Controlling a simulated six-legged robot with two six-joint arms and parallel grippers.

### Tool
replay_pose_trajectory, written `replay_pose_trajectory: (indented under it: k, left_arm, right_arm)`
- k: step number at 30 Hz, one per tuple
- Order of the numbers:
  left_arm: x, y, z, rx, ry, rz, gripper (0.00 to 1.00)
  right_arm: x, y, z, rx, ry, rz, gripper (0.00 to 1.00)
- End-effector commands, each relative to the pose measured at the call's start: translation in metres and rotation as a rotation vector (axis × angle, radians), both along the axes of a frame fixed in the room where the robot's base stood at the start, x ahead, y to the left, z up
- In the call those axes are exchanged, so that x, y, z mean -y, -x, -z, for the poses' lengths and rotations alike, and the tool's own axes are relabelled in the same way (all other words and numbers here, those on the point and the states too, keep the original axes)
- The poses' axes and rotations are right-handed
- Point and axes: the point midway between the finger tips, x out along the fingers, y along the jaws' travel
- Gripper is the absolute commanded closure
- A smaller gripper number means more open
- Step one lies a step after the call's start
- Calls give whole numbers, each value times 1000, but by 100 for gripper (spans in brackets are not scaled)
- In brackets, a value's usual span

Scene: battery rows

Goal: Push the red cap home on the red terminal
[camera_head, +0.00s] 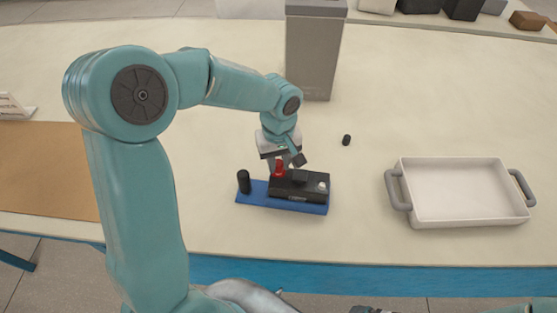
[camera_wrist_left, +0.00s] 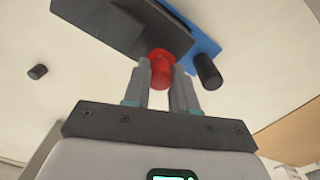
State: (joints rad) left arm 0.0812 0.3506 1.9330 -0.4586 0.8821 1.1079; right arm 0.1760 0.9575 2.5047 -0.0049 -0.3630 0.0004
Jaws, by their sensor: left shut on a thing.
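The red cap (camera_head: 280,168) is at the left end of the black battery (camera_head: 299,190), where the red terminal would be; I cannot see the terminal itself. My left gripper (camera_head: 290,162) is over that end of the battery. In the left wrist view my left gripper (camera_wrist_left: 162,80) is shut on the red cap (camera_wrist_left: 161,68), one finger on each side. The cap looks upright and close to the battery (camera_wrist_left: 135,25); I cannot tell how far down it sits. A pale terminal (camera_head: 321,186) shows at the battery's right end.
The battery rests on a blue base (camera_head: 252,197) with a black post (camera_head: 243,181) at its left. A small black cap (camera_head: 346,140) lies on the table to the right. A white tray (camera_head: 462,221) with grey handles stands farther right. A grey bin (camera_head: 314,60) stands behind.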

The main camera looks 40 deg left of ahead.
Motion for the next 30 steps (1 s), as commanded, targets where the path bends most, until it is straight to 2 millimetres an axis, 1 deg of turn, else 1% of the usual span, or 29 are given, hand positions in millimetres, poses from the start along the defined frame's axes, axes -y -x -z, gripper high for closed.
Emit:
replay_pose_trajectory:
  k: [22, 29, 30]
  left_arm:
    - [0, 0, 10, 0, 0, 0, 100]
    - [0, 0, 9, -1, 0, 0, 100]
    - [0, 0, 9, -1, 0, 0, 70]
  right_arm:
    - [0, 0, 9, 0, 0, 0, 0]
    - [0, 0, 8, 0, 0, 0, 0]
    - [0, 0, 8, 0, 0, 0, 0]
